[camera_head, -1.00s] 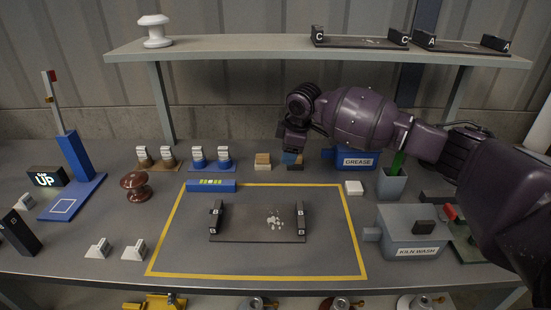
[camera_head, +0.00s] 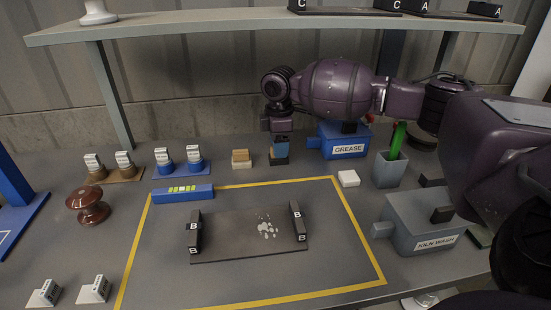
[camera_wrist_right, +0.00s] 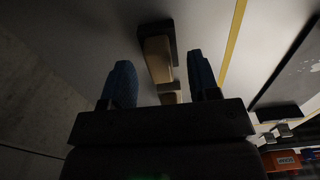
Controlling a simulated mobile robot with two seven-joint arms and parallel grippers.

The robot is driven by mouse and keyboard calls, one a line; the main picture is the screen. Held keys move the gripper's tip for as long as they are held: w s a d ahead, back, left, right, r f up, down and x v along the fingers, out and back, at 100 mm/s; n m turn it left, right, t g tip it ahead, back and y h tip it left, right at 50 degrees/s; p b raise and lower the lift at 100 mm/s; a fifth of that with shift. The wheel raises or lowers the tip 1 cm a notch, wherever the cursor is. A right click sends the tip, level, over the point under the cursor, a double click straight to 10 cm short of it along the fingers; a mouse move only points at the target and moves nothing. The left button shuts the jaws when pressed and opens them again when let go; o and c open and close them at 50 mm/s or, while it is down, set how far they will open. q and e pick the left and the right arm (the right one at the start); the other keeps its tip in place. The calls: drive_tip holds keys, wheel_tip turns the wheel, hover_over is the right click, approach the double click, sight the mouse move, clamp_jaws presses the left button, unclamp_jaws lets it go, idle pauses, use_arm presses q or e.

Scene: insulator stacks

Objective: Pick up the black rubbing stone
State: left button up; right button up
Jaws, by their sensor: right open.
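The black rubbing stone (camera_head: 279,161) is a small dark block near the back of the bench, partly hidden by my right gripper (camera_head: 280,148). In the right wrist view the stone (camera_wrist_right: 157,58) shows a tan top with dark edges, in the gap between the fingers. My right gripper (camera_wrist_right: 162,82) has blue fingers that stand apart with nothing clearly held. In the head view its fingertips are at or just above the stone; contact cannot be told. My left gripper is out of view.
A tan-and-white block (camera_head: 241,161) stands close to the left of the stone. The blue GREASE box (camera_head: 345,146) is close to the right. A grey cup (camera_head: 388,171) and the KILN WASH box (camera_head: 420,225) stand farther right. The yellow-framed area (camera_head: 190,285) lies in front.

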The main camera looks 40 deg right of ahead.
wheel_tip(320, 180, down, 2)
drive_tip(key=shift+f, duration=0.1)
clamp_jaws()
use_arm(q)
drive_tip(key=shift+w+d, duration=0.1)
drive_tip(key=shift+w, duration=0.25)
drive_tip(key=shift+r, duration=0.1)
use_arm(e)
drive_tip(key=shift+r, duration=0.2)
